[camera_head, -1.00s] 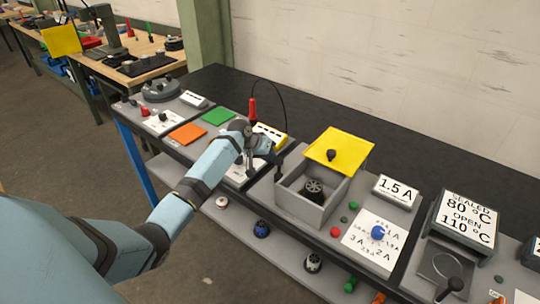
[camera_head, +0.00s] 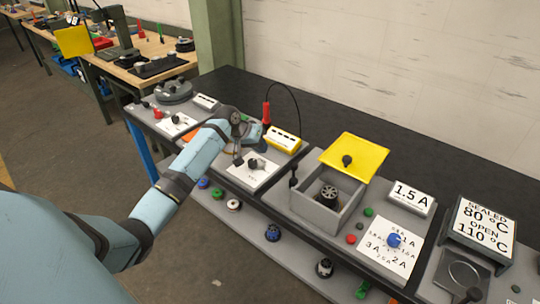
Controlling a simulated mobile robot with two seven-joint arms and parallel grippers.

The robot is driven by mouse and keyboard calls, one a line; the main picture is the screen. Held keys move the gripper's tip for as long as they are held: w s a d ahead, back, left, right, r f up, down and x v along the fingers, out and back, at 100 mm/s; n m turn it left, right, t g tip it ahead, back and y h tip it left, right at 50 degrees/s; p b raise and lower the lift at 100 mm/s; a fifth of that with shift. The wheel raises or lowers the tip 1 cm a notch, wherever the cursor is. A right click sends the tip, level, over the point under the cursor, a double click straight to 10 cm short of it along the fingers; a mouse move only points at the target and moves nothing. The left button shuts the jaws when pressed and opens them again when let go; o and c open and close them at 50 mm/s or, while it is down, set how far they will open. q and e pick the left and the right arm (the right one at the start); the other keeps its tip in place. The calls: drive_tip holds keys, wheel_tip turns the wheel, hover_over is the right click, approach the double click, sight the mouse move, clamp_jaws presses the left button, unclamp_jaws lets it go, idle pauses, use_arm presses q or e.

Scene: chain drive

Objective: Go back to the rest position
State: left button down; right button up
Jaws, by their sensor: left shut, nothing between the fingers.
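My left arm reaches in from the left, pale blue with dark joints. Its gripper (camera_head: 238,159) is shut and empty. It hangs over the left part of the bench, above or beside a white dial plate (camera_head: 252,172) with a black knob; I cannot tell how high. The wrist hides part of the orange square behind it. My right gripper is not in view.
The bench carries a grey box (camera_head: 319,203) with a raised yellow lid (camera_head: 354,157), a red-handled probe (camera_head: 266,114) on a cable, a 1.5 A sign (camera_head: 411,195) and a blue knob (camera_head: 394,240). Several coloured knobs lie on the lower shelf (camera_head: 295,258). Open floor lies left.

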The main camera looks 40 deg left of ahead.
use_arm(q)
drive_tip(key=shift+m+g+y, duration=0.5)
drive_tip(key=shift+m+g, duration=0.1)
drive_tip(key=shift+m, duration=0.3)
drive_tip(key=s+d+f, duration=0.1)
drive_tip(key=s+d, duration=0.1)
drive_tip(key=s, duration=0.1)
drive_tip(key=s+d+f, duration=0.2)
drive_tip(key=s, duration=0.1)
drive_tip(key=s+d+f, duration=0.2)
drive_tip(key=s, duration=0.1)
drive_tip(key=shift+d, duration=0.25)
drive_tip(key=s+d+f+m+g+y, duration=0.1)
drive_tip(key=s+d+f+m, duration=0.15)
drive_tip(key=s+d, duration=0.6)
drive_tip(key=s+d+r+y, duration=0.15)
drive_tip(key=s+d, duration=0.25)
drive_tip(key=s, duration=0.7)
drive_tip(key=s+d+r, duration=0.2)
drive_tip(key=s+d, duration=0.1)
drive_tip(key=s, duration=0.7)
drive_tip(key=w+d+f+m+t+h+p, duration=0.1)
drive_tip(key=w+d+f+t+h+p, duration=0.1)
drive_tip(key=w+d+f+t+p, duration=0.2)
drive_tip(key=shift+w+d+f+t+p, duration=0.35)
drive_tip(key=shift+w+d+f+t, duration=0.8)
drive_tip(key=shift+f, duration=1)
drive_tip(key=shift+s+d+t+h, duration=0.1)
drive_tip(key=shift+s+t+h, duration=0.1)
drive_tip(key=shift+t+h, duration=0.05)
